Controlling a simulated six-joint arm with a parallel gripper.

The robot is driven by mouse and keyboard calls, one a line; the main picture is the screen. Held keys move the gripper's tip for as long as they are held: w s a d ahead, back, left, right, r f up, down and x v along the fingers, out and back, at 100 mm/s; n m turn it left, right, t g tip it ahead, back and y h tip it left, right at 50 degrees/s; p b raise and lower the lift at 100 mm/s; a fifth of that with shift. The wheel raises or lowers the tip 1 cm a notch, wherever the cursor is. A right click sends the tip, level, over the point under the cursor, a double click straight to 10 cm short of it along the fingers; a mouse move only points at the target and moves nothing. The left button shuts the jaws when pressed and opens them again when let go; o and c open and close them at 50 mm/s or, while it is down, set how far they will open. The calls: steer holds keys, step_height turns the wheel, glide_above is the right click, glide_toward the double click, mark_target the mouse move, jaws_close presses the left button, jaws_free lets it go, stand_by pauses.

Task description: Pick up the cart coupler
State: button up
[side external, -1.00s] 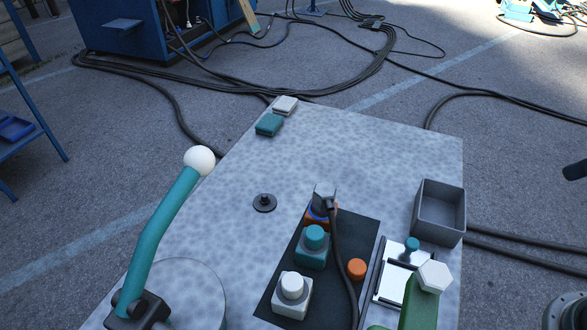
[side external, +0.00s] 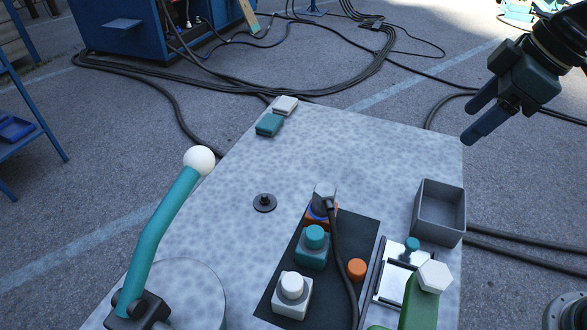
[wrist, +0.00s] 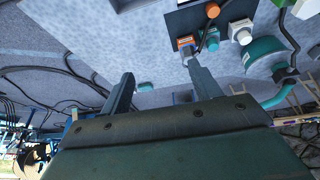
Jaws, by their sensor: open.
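I cannot tell for certain which thing is the cart coupler. A grey connector (side external: 325,190) with a black cable stands at the orange-and-blue block (side external: 318,214) at the back of the dark mat; this orange block also shows in the wrist view (wrist: 186,43). A teal block (side external: 313,246) and a white block (side external: 291,294), each with a round top, stand in line in front of it. My gripper (side external: 474,120) is open and empty, high at the right, well apart from these things. Its two spread fingers show in the wrist view (wrist: 160,72).
A grey open box (side external: 440,207) stands at the right table edge. A teal crank handle (side external: 158,240) with a white ball rises at the left. A black disc (side external: 264,203) and small teal (side external: 269,125) and white (side external: 285,105) blocks lie on the table. The back middle is clear.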

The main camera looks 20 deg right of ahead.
steer(key=w+a+f+n+g+y, duration=0.1)
steer(key=w+a+f+n, duration=0.25)
steer(key=w+a, duration=0.25)
steer(key=n+g+y, duration=0.1)
steer(key=n+g, duration=0.1)
steer(key=n, duration=0.2)
glide_toward(326, 189)
steer(key=shift+s+d+r, duration=0.2)
steer(key=shift+s+r, duration=0.1)
steer(key=shift+r, duration=0.4)
steer(key=shift+f, duration=0.1)
steer(key=x, duration=0.7)
steer(key=shift+w, duration=0.1)
steer(key=shift+a+f, duration=0.3)
steer(key=shift+f, duration=0.3)
steer(key=shift+x, duration=2.55)
steer(key=shift+w, duration=0.2)
